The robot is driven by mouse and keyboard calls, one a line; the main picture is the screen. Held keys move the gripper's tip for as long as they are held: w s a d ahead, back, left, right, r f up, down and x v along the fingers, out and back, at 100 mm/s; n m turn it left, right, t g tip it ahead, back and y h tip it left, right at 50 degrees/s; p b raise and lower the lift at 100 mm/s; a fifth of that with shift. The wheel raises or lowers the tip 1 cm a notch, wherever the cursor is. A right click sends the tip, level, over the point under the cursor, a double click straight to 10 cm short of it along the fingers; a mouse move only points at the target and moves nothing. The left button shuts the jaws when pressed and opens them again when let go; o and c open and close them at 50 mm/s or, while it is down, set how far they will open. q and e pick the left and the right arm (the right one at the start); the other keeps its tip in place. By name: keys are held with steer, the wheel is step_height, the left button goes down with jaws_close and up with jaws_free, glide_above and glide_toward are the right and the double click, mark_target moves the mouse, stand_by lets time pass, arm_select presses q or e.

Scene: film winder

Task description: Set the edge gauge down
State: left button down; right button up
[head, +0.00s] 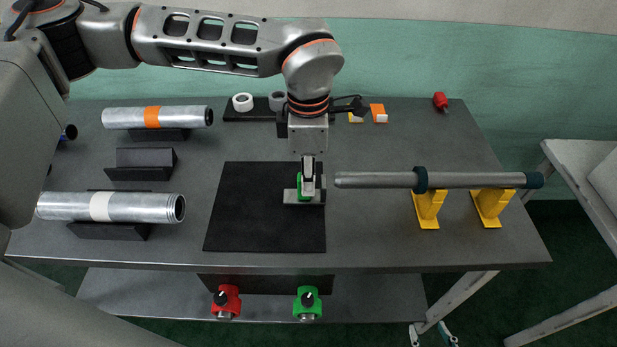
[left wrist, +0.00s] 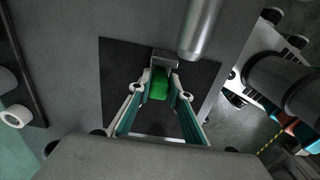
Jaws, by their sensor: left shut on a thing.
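The edge gauge (head: 291,196) has a grey metal foot and a green grip. My left gripper (head: 308,190) points down and is shut on its green part, over the right side of the black mat (head: 245,205). In the left wrist view the green part of the gauge (left wrist: 159,84) sits between the fingertips (left wrist: 163,82), with the metal foot beyond it. The mat (left wrist: 117,75) lies under it. I cannot tell whether the gauge touches the mat. My right gripper is not in view.
A grey bar (head: 375,180) on yellow stands (head: 427,210) lies close to the right of the gripper. Metal rolls (head: 120,207) rest on dark cradles at the left. White rings (head: 243,102) stand at the back. The left part of the mat is clear.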

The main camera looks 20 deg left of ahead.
arm_select(q)
steer(key=shift+f, duration=0.2)
steer(key=shift+f, duration=0.2)
steer(key=c, duration=1.8)
jaws_free()
steer(key=shift+c, duration=0.2)
step_height(320, 180, up, 12)
steer(key=shift+r+p, duration=0.2)
steer(key=shift+p, duration=0.2)
